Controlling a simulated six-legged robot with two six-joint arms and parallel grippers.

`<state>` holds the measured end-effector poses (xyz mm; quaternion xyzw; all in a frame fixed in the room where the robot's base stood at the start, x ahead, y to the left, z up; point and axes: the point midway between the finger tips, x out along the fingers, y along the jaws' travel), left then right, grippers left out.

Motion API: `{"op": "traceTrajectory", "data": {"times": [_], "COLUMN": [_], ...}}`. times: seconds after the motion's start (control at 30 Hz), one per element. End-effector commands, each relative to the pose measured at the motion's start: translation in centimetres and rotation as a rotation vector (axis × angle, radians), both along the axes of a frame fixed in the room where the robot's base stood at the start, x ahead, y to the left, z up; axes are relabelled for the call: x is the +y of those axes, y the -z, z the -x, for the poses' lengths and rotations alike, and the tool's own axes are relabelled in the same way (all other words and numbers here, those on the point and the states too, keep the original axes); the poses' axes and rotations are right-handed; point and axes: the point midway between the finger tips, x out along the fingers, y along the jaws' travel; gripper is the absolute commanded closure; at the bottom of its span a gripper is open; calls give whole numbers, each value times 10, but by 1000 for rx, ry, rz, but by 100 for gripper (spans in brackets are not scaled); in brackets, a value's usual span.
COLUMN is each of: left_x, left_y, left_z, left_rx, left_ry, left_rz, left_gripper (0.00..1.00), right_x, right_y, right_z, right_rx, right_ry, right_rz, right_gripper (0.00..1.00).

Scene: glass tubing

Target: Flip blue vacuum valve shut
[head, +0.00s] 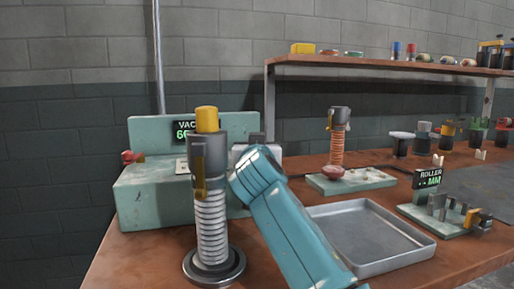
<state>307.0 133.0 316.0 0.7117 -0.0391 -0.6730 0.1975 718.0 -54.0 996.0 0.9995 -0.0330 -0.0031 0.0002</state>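The green vacuum box (155,195) stands at the left of the bench, with a dark display (184,131) reading "VAC" and partly hidden digits. I cannot make out a blue valve on it; the tall post and my arm cover much of its front and right side. My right arm (292,232) comes up from the lower right and ends at the box's right part. Only grey and white parts of what seems to be my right gripper (254,142) show past the arm link, and its fingers are hidden. My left gripper is out of view.
A ribbed post (211,225) with a yellow top stands before the box. A red knob (130,157) is at the box's left. Right of my arm lie an empty metal tray (375,232), a roller stand (440,215) and a torch-like stand (350,181). A shelf (400,67) runs behind.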

Motion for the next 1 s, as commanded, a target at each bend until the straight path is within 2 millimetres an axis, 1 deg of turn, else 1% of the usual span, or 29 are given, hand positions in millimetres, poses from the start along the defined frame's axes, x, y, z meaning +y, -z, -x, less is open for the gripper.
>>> {"op": "traceTrajectory", "data": {"times": [0.03, 0.6, 0.63, 0.7, 1.0], "left_x": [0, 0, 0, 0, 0], "left_y": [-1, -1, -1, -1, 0], "left_z": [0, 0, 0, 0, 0], "left_rx": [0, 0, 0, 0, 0], "left_ry": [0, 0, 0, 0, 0], "left_rz": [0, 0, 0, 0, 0], "left_gripper": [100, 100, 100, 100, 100], "right_x": [2, 3, 3, 2, 2], "right_y": [-8, -8, -8, -8, -3], "right_z": [3, 4, 4, 4, 2], "right_rx": [-18, -19, -19, -18, -9], "right_ry": [-5, 9, 9, 10, 12], "right_rz": [-5, -5, -5, -5, -2], "right_gripper": [100, 100, 72, 53, 53]}}
